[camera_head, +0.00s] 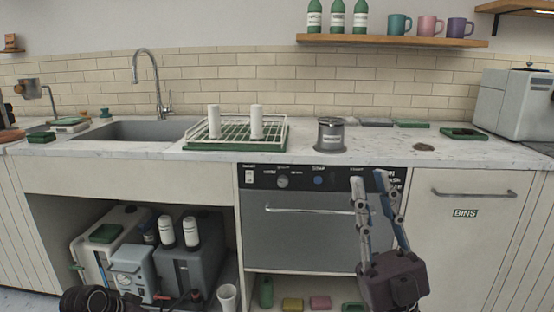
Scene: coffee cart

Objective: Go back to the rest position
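My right gripper (368,180) points upward in front of the counter, at the right end of the dishwasher's control panel. Its two fingers stand apart with nothing between them, so it is open and empty. The fingertips appear near the counter's front edge; I cannot tell whether they touch it. At the bottom left, a dark rounded part of my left arm (90,299) shows, but no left gripper fingers are in view.
The white counter (350,158) holds a sink (140,131), a rack (236,145) with two white cylinders, a grey canister (331,134) and a machine (515,105). Below are the dishwasher (315,235) and an open cupboard with containers (187,260).

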